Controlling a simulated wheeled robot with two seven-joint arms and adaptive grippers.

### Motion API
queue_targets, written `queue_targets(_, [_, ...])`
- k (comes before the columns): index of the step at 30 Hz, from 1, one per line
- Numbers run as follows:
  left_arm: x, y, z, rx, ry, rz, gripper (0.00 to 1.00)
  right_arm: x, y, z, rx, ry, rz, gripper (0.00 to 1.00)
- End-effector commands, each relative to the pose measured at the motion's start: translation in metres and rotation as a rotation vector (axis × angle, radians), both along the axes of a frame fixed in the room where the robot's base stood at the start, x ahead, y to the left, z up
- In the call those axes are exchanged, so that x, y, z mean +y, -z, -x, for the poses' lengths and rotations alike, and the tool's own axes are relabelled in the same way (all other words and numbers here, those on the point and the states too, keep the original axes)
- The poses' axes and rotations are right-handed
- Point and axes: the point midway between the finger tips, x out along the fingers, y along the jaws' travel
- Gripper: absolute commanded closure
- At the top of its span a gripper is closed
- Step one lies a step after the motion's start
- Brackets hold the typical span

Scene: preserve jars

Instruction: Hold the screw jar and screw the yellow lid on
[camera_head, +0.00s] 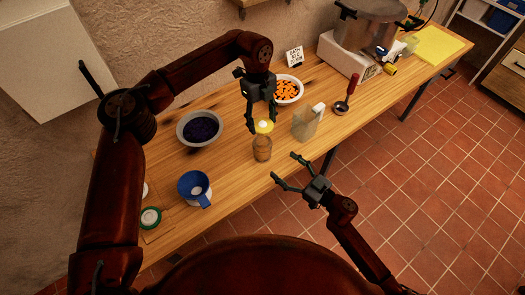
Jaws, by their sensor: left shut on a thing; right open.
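The screw jar (262,151) is an upright clear brownish jar near the front edge of the wooden table. The yellow lid (264,127) is at the jar's mouth; I cannot tell whether it rests on the rim or sits slightly above it. My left gripper (261,124) comes down from above and is shut on the yellow lid, with its fingers partly hiding it. My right gripper (284,168) is open and empty, in front and to the right of the jar, its fingers apart from the glass.
A bowl of orange pieces (287,89) is behind the gripper. A clear container (306,123) and a red-handled ladle (346,97) stand right. A large pot (367,27) is at the back.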

Motion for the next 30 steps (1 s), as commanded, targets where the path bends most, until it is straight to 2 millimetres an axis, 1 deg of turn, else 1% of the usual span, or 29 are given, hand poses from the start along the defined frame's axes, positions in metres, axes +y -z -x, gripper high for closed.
queue_targets(8, [0.000,0.000,0.000,0.000,0.001,0.000,0.66,0.000,0.000,-0.001,-0.001,0.001,-0.001,0.26])
queue_targets(11, [0.000,0.000,0.000,0.000,0.001,0.000,0.66,0.004,-0.001,-0.004,-0.002,0.001,-0.001,0.26])
queue_targets(14, [0.000,0.000,0.000,0.000,0.001,0.000,0.66,0.013,-0.001,-0.012,-0.002,0.001,-0.001,0.26])
queue_targets(27, [0.000,0.000,0.000,0.000,0.001,0.000,0.66,0.070,-0.001,-0.064,-0.001,0.002,-0.001,0.26])
queue_targets(30, [0.000,0.000,0.000,0.000,0.001,0.000,0.66,0.078,0.000,-0.073,-0.001,0.003,-0.001,0.26])
